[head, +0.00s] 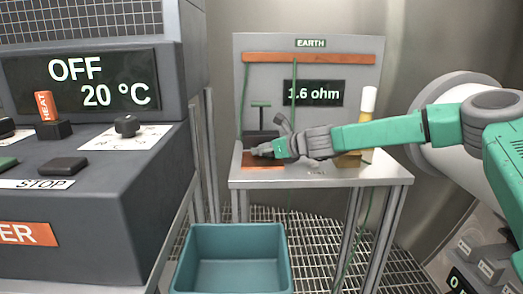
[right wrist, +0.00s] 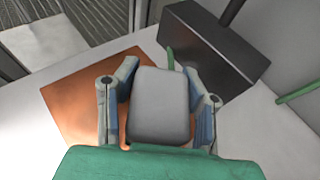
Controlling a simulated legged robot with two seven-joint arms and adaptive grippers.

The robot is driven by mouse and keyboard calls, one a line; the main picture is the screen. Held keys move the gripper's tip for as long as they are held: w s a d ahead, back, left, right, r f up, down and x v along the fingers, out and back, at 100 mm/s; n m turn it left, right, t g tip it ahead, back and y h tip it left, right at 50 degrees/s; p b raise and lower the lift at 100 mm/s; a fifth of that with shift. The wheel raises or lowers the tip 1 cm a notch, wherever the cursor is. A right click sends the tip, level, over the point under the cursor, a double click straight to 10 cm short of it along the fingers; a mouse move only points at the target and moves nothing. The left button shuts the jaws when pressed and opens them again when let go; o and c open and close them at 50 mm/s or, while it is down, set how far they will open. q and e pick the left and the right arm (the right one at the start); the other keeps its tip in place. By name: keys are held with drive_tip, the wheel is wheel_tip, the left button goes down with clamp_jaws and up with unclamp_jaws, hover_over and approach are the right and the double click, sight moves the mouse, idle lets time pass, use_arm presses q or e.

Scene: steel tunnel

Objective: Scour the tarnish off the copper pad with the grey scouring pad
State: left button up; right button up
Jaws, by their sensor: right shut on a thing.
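The copper pad (head: 262,160) lies flat on a small steel table under the EARTH panel. In the right wrist view the copper pad (right wrist: 75,110) shows as an orange-brown plate, partly hidden behind my gripper. My right gripper (head: 262,151) is over the copper pad. It also shows in the right wrist view (right wrist: 160,110), shut on the grey scouring pad (right wrist: 162,95). I cannot tell whether the scouring pad touches the copper. My left gripper is not in view.
A dark block (right wrist: 215,50) stands right beside the copper pad. The EARTH panel (head: 310,70) reads 1.6 ohm. A yellow-based white-topped bottle (head: 368,102) stands at the table's right. A teal bin (head: 232,235) is below, and a grey console (head: 90,190) stands left.

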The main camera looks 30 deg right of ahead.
sight(263, 144)
drive_tip(key=shift+r+p, duration=2.45)
drive_tip(key=shift+r, duration=0.55)
wheel_tip(263, 144, up, 3)
drive_tip(key=p, duration=0.2)
drive_tip(key=shift+p, duration=0.3)
